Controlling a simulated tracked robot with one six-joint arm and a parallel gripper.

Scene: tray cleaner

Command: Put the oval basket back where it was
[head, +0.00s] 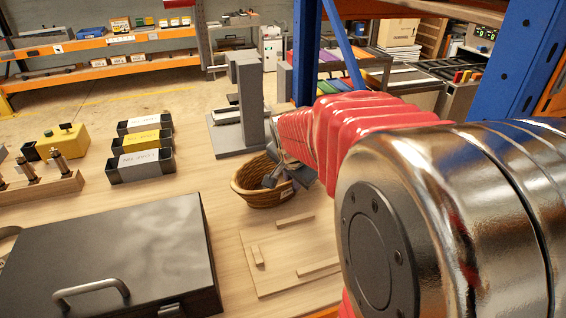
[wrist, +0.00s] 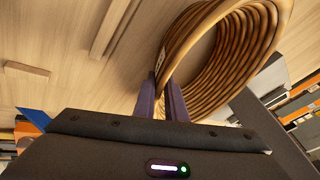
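The oval wicker basket (head: 248,196) is brown and stands behind a wooden board in the head view. In the wrist view the basket (wrist: 225,50) fills the upper right, its open inside in sight and a small pale label on its outer wall. My gripper (head: 275,178) is at the basket's right side in the head view, partly over its opening. In the wrist view the two dark fingers of my gripper (wrist: 162,92) lie on either side of the basket's wall, close against it. Whether the basket's underside touches the table cannot be told.
The thin wooden board (head: 275,270) with raised strips lies in front of the basket. A black case (head: 110,250) fills the front left. A grey stand (head: 240,130) rises close behind the basket. Labelled bins (head: 140,165) stand at left.

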